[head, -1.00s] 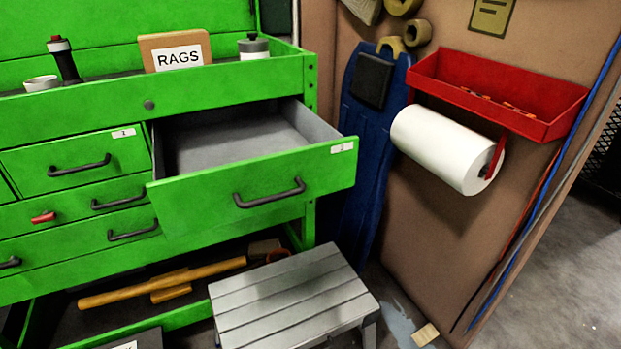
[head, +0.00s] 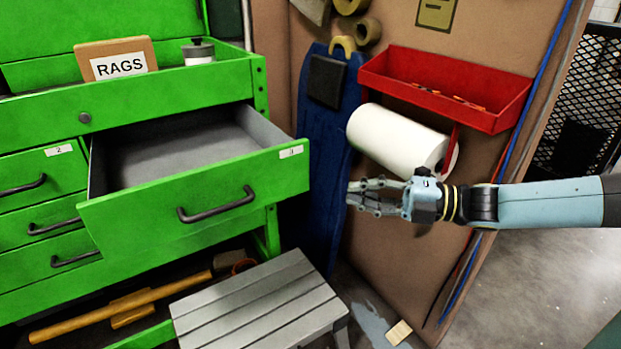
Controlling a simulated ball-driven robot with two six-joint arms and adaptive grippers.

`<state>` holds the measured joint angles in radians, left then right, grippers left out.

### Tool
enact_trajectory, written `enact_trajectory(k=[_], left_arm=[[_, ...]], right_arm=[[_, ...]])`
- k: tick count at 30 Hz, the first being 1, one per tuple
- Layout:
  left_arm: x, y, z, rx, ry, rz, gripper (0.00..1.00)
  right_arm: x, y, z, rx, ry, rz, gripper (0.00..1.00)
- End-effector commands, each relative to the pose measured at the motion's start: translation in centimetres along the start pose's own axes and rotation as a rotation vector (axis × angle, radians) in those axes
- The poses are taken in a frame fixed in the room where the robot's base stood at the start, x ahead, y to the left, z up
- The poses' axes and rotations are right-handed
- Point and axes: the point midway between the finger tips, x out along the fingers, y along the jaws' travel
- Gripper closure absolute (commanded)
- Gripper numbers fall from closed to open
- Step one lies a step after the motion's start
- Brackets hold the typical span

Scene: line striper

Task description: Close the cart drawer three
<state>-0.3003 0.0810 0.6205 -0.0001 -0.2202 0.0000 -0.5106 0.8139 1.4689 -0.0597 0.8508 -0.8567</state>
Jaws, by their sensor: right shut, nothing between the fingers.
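The green drawer labelled 3 (head: 200,197) is pulled well out of the green cart (head: 170,96) in the head view. Its grey inside looks empty, and a dark bar handle (head: 218,206) is on its front. My right gripper (head: 349,196) comes in from the right, shut and empty. In the picture it is to the right of the drawer front, apart from it, with the fingers pointing left. My left gripper is not in view.
A grey slatted step stool (head: 258,306) stands below the drawer. A paper towel roll (head: 398,140) and a red tray (head: 440,88) are on the brown panel behind my right gripper. A blue creeper board (head: 318,190) leans beside the cart. A RAGS box (head: 117,60) stands on top.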

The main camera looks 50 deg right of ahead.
Motion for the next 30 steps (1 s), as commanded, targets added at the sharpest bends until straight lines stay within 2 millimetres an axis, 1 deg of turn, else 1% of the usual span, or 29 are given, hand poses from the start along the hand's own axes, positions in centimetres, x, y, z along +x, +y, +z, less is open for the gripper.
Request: enact_trajectory(k=[1, 3, 10, 12, 15, 19, 30], left_arm=[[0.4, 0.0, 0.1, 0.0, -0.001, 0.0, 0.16], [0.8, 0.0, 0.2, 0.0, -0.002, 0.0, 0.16], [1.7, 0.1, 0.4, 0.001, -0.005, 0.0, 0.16], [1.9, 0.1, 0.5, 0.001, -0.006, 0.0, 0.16], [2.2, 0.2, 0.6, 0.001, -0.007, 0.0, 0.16], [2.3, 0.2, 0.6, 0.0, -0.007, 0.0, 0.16], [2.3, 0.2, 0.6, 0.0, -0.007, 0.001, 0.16]], right_arm=[[1.2, -0.1, 0.0, 0.0, -0.001, 0.005, 1.0], [2.7, -0.1, 0.0, 0.0, -0.002, 0.006, 1.0], [7.5, -0.1, 0.1, 0.0, -0.003, 0.004, 1.0], [8.3, -0.2, 1.1, -0.001, -0.004, 0.002, 1.0], [9.1, -0.2, 2.0, 0.001, -0.004, 0.001, 1.0], [9.7, -0.2, 2.7, 0.003, -0.004, 0.0, 1.0], [9.9, -0.1, 2.9, 0.002, -0.003, -0.001, 1.0]])
